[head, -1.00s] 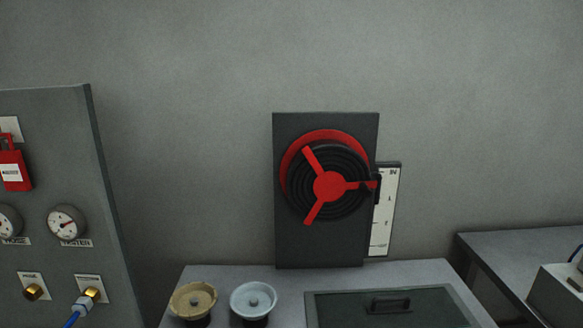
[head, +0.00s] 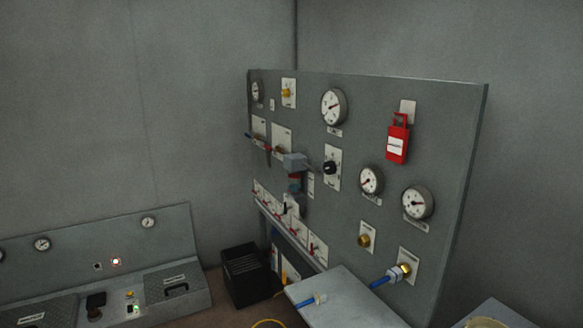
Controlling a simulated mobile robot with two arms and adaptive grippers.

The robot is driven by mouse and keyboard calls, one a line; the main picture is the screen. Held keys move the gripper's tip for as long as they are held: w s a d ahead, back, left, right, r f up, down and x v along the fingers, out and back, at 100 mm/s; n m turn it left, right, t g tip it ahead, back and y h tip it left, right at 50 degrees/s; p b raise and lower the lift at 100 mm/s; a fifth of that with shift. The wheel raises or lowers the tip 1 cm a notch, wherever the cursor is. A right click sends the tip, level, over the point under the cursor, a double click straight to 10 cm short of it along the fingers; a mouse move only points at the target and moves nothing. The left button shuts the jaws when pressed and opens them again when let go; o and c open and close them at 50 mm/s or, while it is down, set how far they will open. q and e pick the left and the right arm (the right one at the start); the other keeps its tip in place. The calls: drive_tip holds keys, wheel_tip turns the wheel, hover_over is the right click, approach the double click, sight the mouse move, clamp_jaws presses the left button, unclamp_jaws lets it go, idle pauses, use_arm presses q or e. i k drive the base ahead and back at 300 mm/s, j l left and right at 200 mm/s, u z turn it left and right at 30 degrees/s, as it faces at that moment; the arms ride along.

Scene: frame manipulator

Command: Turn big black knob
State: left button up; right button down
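A black knob (head: 331,167) sits on a white plate near the middle of the grey upright panel (head: 440,130) in the head view. A thin pointer or rod seems to reach it from the left, beside a small grey box-shaped part (head: 295,161). The knob's exact setting is too small to read. Neither of my grippers is in view.
The panel carries several gauges, including one at the top (head: 333,106), a red lockout tag (head: 397,138) and brass fittings with a blue hose. A grey slab (head: 345,300) juts out below. A black crate (head: 246,275) and a low console (head: 165,280) stand left.

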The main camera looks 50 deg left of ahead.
sight(329, 166)
drive_tip(key=u, duration=1.4)
